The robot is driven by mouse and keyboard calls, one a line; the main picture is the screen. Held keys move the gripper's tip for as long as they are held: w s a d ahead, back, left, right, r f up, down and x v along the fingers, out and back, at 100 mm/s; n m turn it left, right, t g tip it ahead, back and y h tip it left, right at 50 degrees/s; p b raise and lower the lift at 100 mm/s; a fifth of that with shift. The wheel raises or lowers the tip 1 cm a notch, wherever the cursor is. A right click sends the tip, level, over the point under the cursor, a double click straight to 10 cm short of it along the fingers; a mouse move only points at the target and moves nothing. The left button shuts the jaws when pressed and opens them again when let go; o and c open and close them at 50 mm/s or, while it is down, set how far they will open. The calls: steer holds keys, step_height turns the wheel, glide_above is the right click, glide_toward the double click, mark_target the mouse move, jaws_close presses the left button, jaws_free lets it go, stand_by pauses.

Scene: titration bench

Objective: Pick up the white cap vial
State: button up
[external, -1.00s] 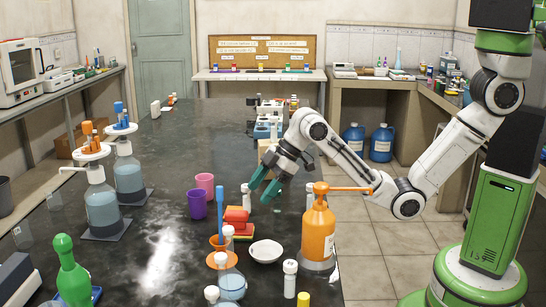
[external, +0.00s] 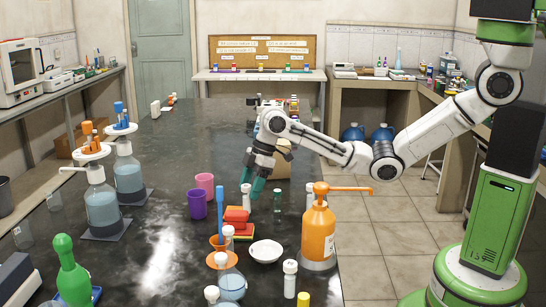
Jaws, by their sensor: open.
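Several vials with white caps stand on the dark bench, and I cannot tell which one the task means. One vial (external: 246,200) stands behind the red sponges, just below my gripper (external: 254,184). A small greenish vial with a white cap (external: 278,201) stands a little to the right of the fingers. Another white-capped vial (external: 290,281) stands at the front, right of the flask. My gripper points down with its teal fingers open and empty, close above the vial behind the sponges. Whether they touch it cannot be told.
An orange pump bottle (external: 318,235) stands to the right, near the bench edge. A white dish (external: 266,251), red and yellow sponges (external: 237,220), a purple cup (external: 197,204) and a pink cup (external: 205,183) are close by. The bench middle (external: 165,150) is clear.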

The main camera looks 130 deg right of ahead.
mark_target(244, 197)
steer(key=shift+w+x, duration=0.25)
steer(key=shift+x, duration=2.1)
steer(key=shift+a, duration=0.1)
steer(key=shift+c, duration=0.3)
steer(key=c, duration=1.1)
steer(key=shift+o, duration=0.2)
steer(key=shift+r, duration=0.15)
steer(key=shift+r, duration=0.5)
steer(key=s+a+r+p, duration=0.2)
steer(key=s+a+r, duration=0.6)
steer(key=s+r, duration=0.3)
steer(key=shift+s+r+p, duration=0.2)
steer(key=shift+r+p, duration=0.2)
steer(key=shift+r, duration=0.05)
